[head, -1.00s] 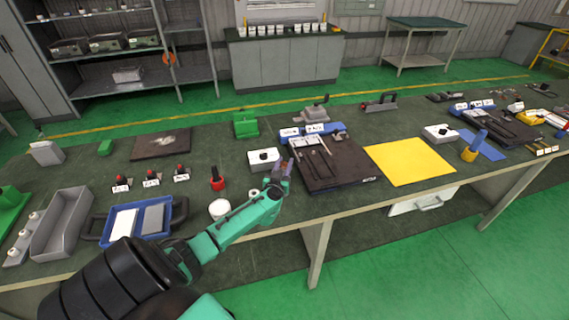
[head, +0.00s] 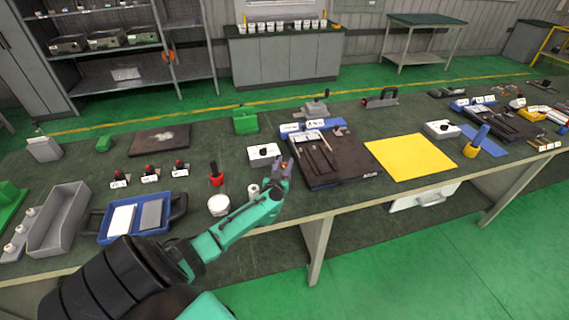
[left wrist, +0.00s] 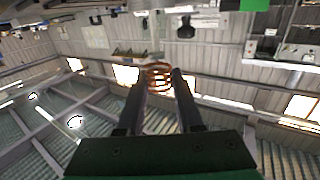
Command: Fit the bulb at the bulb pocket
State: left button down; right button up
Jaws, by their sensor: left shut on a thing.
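My left gripper (head: 283,168) is raised over the bench beside the left edge of a dark board. It is shut on a small copper-coloured coil, which shows clearly between the fingertips in the left wrist view (left wrist: 159,76). In the head view the coil is tiny and partly hidden by the fingers. The dark board (head: 345,174) carries several thin rods and a blue-and-white strip at its back. I cannot make out which thing is the bulb or which opening is the bulb pocket. My right gripper is out of view.
A white box (head: 264,152) with a black knob stands just behind the gripper. A yellow mat (head: 410,158) lies clear to the right. A blue tray (head: 180,206) is at front left.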

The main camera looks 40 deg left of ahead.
aim_at(284, 171)
pick_arm(q)
jog(key=shift+f+b, duration=1.35)
jog(key=shift+f, duration=0.5)
jog(key=shift+c, duration=2.4)
grip_release()
jog(key=shift+s+d, duration=0.25)
jog(key=shift+s, duration=0.1)
jog(key=p+v, duration=0.2)
jog(key=v, duration=1.1)
jog(key=shift+s+d, duration=0.15)
jog(key=shift+s, duration=0.2)
jog(key=shift+r, duration=0.1)
